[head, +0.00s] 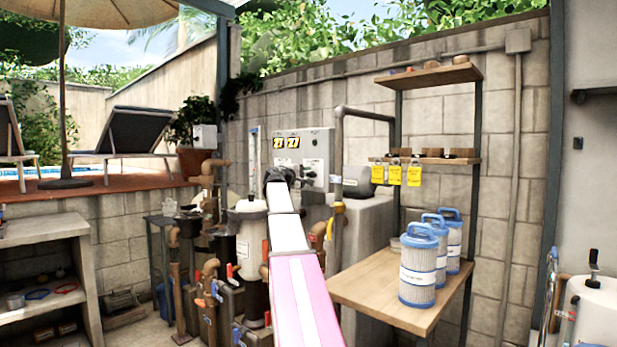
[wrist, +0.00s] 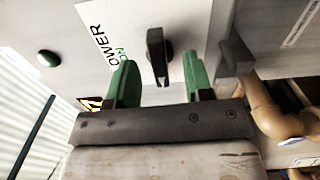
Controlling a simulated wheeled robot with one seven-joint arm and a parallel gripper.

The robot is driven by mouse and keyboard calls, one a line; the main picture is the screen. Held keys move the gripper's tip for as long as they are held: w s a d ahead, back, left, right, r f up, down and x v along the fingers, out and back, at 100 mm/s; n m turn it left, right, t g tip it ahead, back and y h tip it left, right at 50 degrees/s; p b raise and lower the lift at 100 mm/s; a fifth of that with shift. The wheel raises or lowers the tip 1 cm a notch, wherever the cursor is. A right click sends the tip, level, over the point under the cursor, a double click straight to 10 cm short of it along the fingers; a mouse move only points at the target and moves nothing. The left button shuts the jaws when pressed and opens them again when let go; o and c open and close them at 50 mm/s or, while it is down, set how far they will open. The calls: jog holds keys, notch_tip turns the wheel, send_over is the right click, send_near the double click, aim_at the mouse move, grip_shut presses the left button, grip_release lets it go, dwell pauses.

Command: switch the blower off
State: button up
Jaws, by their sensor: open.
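A grey control panel (head: 318,144) hangs on the block wall in the head view, past the end of my arm. In the wrist view its face (wrist: 180,18) fills the upper middle. A black rotary knob (wrist: 157,54) stands out from it, beside a partly cut-off white label (wrist: 112,42) reading "OWER" and "ON". My gripper (wrist: 158,70) is open, with one green finger on each side of the knob and a visible gap to each. I cannot tell whether the fingertips touch the panel. In the head view my gripper (head: 278,176) looks dark and small before the panel, and its fingers cannot be made out.
A round button (wrist: 48,57) sits left on the panel. A grey bracket (wrist: 236,54) and tan pipes (wrist: 268,108) lie right of my gripper. A grey pipe (head: 339,150) rises right of the panel. A wooden table (head: 375,294) with filter cartridges (head: 418,270) stands right of my arm.

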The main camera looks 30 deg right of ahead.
jog(key=v, duration=0.6)
jog(key=shift+s+a, duration=0.2)
jog(key=shift+a, duration=0.15)
jog(key=s+a+f+y, duration=0.25)
jog(key=a+f, duration=0.25)
jog(key=f, duration=0.8)
jog(key=s+a+f+m+g+y, duration=0.1)
jog(key=a+f+y, duration=0.3)
jog(key=f, duration=0.9)
jog(key=s+a+f+y, duration=0.2)
jog(key=a+f, duration=0.4)
jog(key=f, duration=0.7)
jog(key=s+a+f+m+g+y, duration=0.1)
jog(key=s+a+f+y, duration=0.3)
jog(key=s+a+f, duration=0.5)
jog(key=s+a+f+m+g+y, duration=0.2)
jog(key=s+a+f+g+y, duration=0.1)
jog(key=s+a+f, duration=0.6)
jog(key=s+f+y, duration=0.1)
jog(key=s+f, duration=0.2)
jog(key=f, duration=0.3)
jog(key=shift+s+a+f+g, duration=0.3)
jog(key=shift+s+a+f, duration=0.05)
jog(key=shift+f, duration=0.05)
